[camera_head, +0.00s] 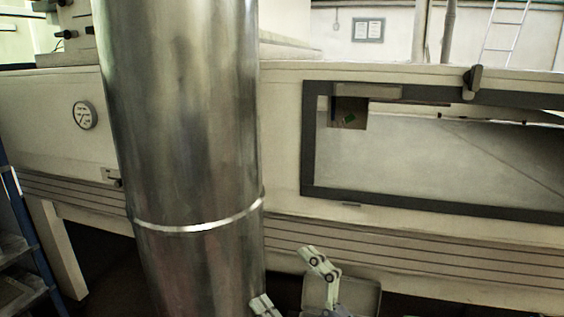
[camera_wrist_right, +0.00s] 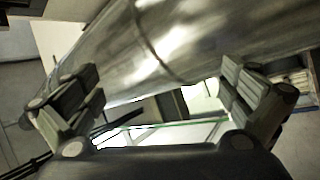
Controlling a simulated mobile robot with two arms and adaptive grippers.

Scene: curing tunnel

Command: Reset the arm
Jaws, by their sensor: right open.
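My right gripper (camera_head: 287,280) is at the bottom of the head view, just right of the lower part of a thick shiny metal pipe (camera_head: 185,130). Only its pale finger parts show there, and its arm is out of frame. In the right wrist view the gripper (camera_wrist_right: 165,85) has its two fingers wide apart with nothing held between them. The pipe (camera_wrist_right: 190,35) runs slantwise across that view beyond the fingers. I cannot tell how far the fingertips are from the pipe. My left gripper is not in view.
A long cream tunnel housing (camera_head: 285,145) spans behind the pipe, with a dark-framed window (camera_head: 308,150) at right and a round gauge (camera_head: 84,115) at left. A blue ladder (camera_head: 22,215) stands at the lower left edge. A grey box (camera_head: 362,297) is behind the gripper.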

